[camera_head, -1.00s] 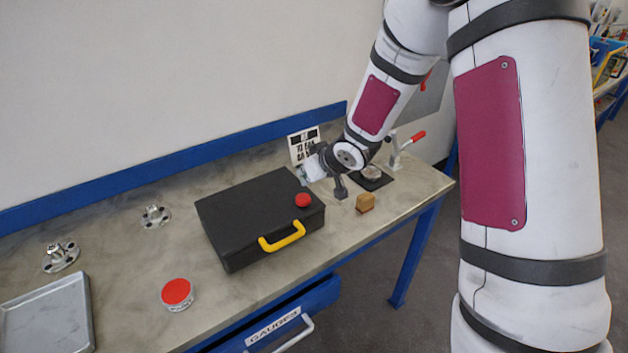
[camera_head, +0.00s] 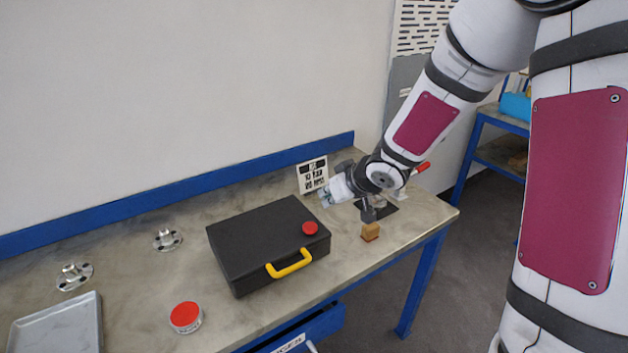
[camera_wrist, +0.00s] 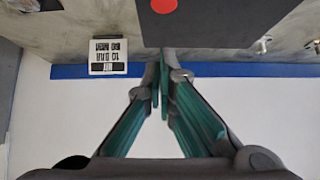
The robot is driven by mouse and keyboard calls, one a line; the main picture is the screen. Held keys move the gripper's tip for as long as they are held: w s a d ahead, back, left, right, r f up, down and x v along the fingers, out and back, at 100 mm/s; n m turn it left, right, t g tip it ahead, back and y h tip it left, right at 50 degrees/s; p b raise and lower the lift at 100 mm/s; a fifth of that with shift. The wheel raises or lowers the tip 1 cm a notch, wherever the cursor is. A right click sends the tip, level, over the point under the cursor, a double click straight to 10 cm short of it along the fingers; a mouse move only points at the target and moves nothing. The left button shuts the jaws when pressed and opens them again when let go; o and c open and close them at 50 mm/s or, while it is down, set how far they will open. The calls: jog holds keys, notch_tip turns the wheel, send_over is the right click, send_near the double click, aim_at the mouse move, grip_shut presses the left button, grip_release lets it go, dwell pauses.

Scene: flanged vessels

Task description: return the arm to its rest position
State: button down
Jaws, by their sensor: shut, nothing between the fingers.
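My arm reaches in from the upper right in the head view, its wrist held above the back right part of the workbench (camera_head: 237,199). In the wrist view my gripper (camera_wrist: 161,82) is shut, with its two green-lined fingers meeting at the tips and nothing between them. In the head view the fingers are small and hard to make out. The wrist is right of the black case (camera_head: 262,236) and in front of the sign (camera_head: 313,176), and hides part of the dark pad behind it.
The case has a yellow handle and red disc. A wooden block (camera_head: 371,231) stands near the right edge. Left are two flanged fittings (camera_head: 168,239) (camera_head: 74,276), a grey tray (camera_head: 58,325) and a red-topped tin (camera_head: 185,317). A red-handled clamp (camera_head: 421,167) is behind the wrist.

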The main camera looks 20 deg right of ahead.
jog(key=s+d+r+m+h, duration=0.1)
jog(key=s+d+r+h, duration=0.2)
jog(key=s+r, duration=0.35)
jog(key=s+d+r+m+h, duration=0.2)
jog(key=s+r, duration=0.3)
jog(key=r, duration=0.2)
jog(key=s+a+r+g+y, duration=0.1)
jog(key=s+a+r, duration=0.1)
jog(key=s, duration=0.7)
jog(key=s+a+r+g+y, duration=0.1)
jog(key=s+a+r, duration=0.1)
jog(key=s, duration=0.8)
jog(key=shift+a+m+g, duration=0.3)
jog(key=shift+a+g, duration=0.1)
jog(key=shift+a, duration=0.25)
